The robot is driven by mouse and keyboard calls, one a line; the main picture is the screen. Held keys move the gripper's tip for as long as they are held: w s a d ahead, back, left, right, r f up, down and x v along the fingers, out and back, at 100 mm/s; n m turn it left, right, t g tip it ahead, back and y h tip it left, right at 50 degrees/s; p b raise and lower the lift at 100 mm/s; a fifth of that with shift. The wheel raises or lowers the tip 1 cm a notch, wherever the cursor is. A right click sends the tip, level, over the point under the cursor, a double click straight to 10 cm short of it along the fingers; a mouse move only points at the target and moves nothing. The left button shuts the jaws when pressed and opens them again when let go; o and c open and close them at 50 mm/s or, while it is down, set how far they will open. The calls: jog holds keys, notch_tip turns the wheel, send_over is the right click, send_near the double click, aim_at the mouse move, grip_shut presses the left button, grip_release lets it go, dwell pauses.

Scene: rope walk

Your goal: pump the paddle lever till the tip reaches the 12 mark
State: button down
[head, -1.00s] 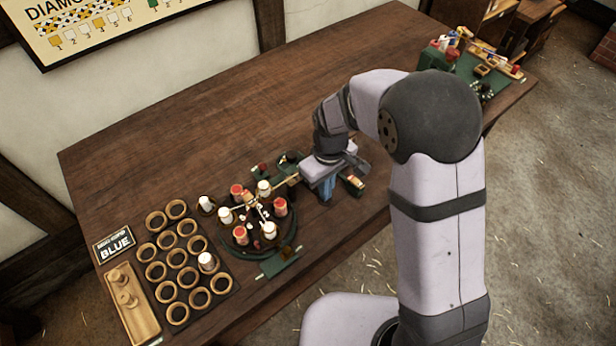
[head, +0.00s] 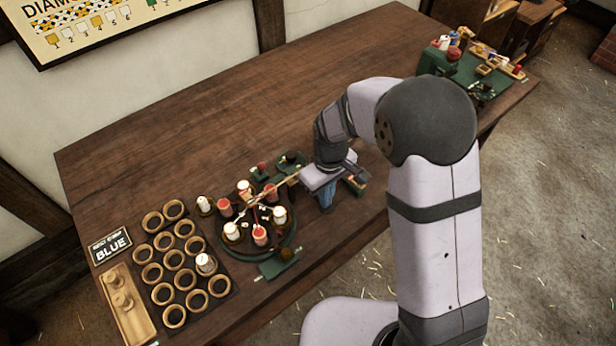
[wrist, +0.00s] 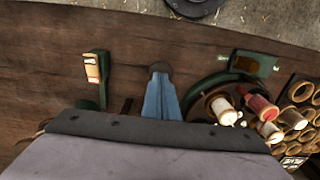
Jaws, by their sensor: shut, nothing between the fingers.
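My gripper (head: 326,199) is shut and empty, its blue fingers pointing down just right of the round green braiding machine (head: 294,246). In the wrist view the fingers (wrist: 161,85) are together, with a dark rounded piece (wrist: 160,67) at their tips. It may be the lever's paddle; I cannot tell, nor whether they touch. Red and white bobbins (head: 260,234) stand in a ring on the machine. Pale strands run from them to a centre, where a light bar (head: 284,186) reaches toward my gripper. The tip and the 12 mark cannot be made out.
A rack of wooden rings (head: 172,257) holds one white bobbin (head: 206,263). A wooden tray (head: 138,322) and a "BLUE" sign (head: 110,244) stand at the left. A green block with an orange and white piece (wrist: 93,67) sits near my gripper.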

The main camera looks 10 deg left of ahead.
jog(key=shift+f, duration=0.5)
dwell(0.8)
jog(key=shift+w+a+r+p, duration=0.1)
jog(key=shift+r+p, duration=2.3)
jog(key=shift+r, duration=0.65)
jog(key=shift+f, duration=0.25)
jog(key=shift+f+b, duration=1.75)
jog(key=shift+f, duration=1.05)
jog(key=shift+r, duration=0.1)
jog(key=shift+r+p, duration=2.35)
jog(key=shift+r, duration=0.55)
